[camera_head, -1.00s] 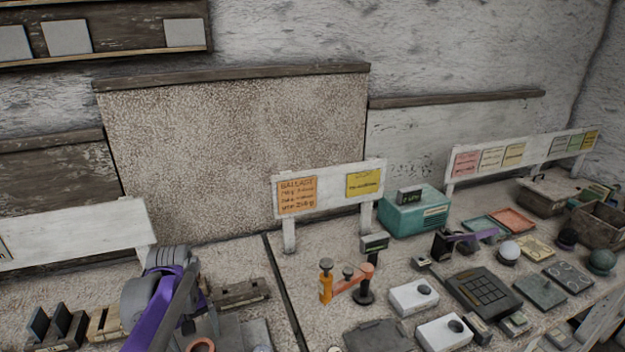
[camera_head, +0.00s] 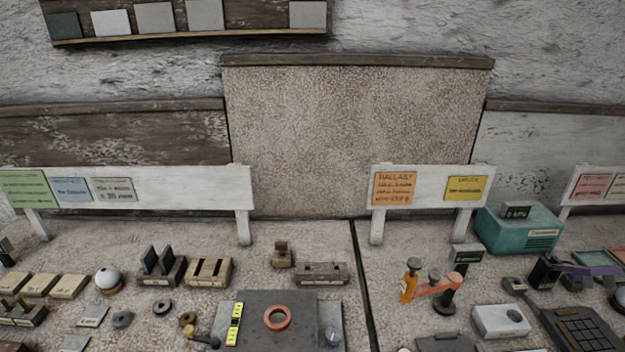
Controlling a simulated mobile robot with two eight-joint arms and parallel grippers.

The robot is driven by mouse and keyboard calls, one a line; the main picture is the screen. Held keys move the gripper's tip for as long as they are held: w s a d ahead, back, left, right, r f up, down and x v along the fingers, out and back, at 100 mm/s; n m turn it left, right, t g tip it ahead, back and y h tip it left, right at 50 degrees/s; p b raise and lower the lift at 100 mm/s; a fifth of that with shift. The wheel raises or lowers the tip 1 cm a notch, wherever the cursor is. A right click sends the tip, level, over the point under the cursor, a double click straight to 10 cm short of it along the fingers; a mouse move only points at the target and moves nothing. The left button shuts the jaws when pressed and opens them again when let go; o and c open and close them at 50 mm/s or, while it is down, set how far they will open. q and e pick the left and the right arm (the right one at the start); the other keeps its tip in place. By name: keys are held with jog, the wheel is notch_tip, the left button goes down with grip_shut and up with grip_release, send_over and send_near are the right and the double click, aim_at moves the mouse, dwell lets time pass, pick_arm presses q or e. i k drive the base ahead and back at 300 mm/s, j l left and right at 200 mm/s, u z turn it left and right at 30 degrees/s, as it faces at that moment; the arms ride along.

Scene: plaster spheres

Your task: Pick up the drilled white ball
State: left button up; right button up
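A white ball (camera_head: 108,277) sits on a small brown ring-like base at the left of the table. It has a darker mark near its top, but the ball is too small to tell whether this is a drilled hole. A second ball (camera_head: 620,301) is cut off at the right edge, and its colour and any hole are unclear. Neither of my grippers shows in the head view.
A dark plate (camera_head: 275,305) carries an orange ring (camera_head: 277,317). Slotted blocks (camera_head: 209,271), dark upright plates (camera_head: 162,264) and small discs crowd the left. An orange clamp-like stand (camera_head: 430,284), a white box (camera_head: 500,320) and a teal device (camera_head: 518,231) stand right. Signboards line the back.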

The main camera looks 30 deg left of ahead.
aim_at(107, 276)
jog(key=u, duration=2.45)
